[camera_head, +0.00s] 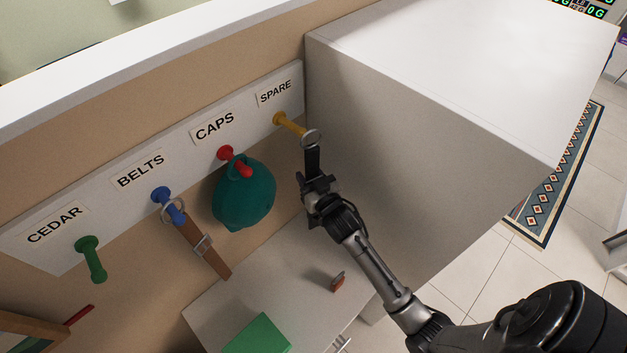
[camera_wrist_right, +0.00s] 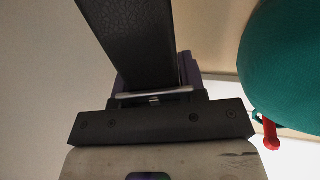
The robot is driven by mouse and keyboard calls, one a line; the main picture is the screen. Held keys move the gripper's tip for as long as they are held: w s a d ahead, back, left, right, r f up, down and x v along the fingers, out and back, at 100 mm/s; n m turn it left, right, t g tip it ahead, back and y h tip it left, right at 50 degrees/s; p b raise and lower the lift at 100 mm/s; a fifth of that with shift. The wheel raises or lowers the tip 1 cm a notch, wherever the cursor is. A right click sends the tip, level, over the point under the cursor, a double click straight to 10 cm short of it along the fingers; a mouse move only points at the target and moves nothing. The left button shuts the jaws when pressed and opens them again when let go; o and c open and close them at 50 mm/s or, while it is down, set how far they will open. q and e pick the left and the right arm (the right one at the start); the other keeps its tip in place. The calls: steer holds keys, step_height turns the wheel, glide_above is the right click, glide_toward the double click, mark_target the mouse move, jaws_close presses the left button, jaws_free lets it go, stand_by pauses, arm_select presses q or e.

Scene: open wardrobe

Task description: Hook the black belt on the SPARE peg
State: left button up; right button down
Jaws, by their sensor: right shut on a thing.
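The black belt (camera_head: 313,160) is gripped by my right gripper (camera_head: 318,186), with its strap rising from the jaws and a metal ring (camera_head: 311,137) at its top. The ring is at the outer tip of the yellow peg (camera_head: 289,124) under the SPARE label (camera_head: 275,92). I cannot tell whether the ring is around the tip or just in front of it. In the right wrist view the dark strap (camera_wrist_right: 130,40) runs up from the jaws, with a metal bar across its base. My left gripper is not in view.
A teal cap (camera_head: 243,197) hangs on the red CAPS peg, left of my right gripper. A brown belt (camera_head: 205,247) hangs on the blue BELTS peg. The green CEDAR peg (camera_head: 91,260) is bare. The wardrobe side panel (camera_head: 400,140) stands close right. A green box (camera_head: 256,336) lies below.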

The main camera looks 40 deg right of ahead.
steer(key=shift+w+f+b, duration=0.15)
steer(key=shift+w+b, duration=0.4)
steer(key=shift+w, duration=0.5)
steer(key=shift+w+f+b, duration=0.2)
steer(key=shift+w+b, duration=0.4)
steer(key=shift+w, duration=0.45)
steer(key=shift+w+f+b, duration=0.15)
steer(key=shift+w+b, duration=0.4)
steer(key=shift+w, duration=0.5)
steer(key=shift+w+f, duration=0.15)
steer(key=c, duration=0.6)
jaws_free()
